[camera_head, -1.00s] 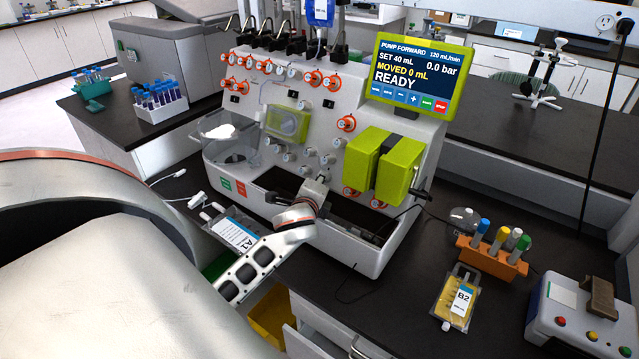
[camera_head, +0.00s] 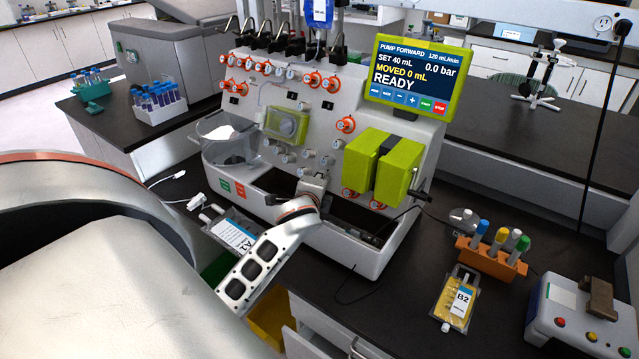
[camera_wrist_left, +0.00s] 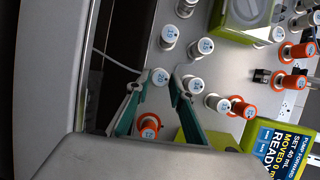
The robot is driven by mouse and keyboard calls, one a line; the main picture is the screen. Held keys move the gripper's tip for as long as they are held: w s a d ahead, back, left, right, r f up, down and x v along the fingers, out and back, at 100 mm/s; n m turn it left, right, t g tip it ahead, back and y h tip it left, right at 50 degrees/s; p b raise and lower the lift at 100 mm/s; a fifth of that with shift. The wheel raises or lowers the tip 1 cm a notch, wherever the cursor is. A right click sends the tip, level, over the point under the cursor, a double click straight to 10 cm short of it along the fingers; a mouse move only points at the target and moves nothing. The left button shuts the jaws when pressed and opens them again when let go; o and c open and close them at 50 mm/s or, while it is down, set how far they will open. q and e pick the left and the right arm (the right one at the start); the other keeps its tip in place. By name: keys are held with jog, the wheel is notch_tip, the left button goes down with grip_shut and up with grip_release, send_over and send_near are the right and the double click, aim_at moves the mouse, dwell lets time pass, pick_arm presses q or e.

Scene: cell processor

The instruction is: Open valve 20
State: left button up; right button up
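The cell processor (camera_head: 330,225) has a pale front panel with several small valve knobs, some white and some ringed in orange. My left gripper (camera_head: 314,181) is at the lower middle of this panel in the head view, its fingers mostly hidden there. In the left wrist view, the left gripper (camera_wrist_left: 157,88) has its teal fingers apart. A white knob with a blue number label (camera_wrist_left: 159,77) shows between the fingertips; I cannot read its number surely, nor tell whether the fingers touch it. Another white knob (camera_wrist_left: 193,84) is just right of the right finger. My right gripper is out of view.
An orange-ringed knob (camera_wrist_left: 148,127) shows between the fingers, nearer the palm. Lime-green pump blocks (camera_head: 384,165) stick out right of the gripper. The screen (camera_head: 415,75) reads READY, moved 0 mL. Bag A1 (camera_head: 234,236) lies left of the machine; bag B2 (camera_head: 457,300) lies right.

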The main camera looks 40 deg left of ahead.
pick_arm(q)
jog(key=shift+o, duration=0.5)
jog(key=shift+s, duration=0.1)
jog(key=v, duration=1.2)
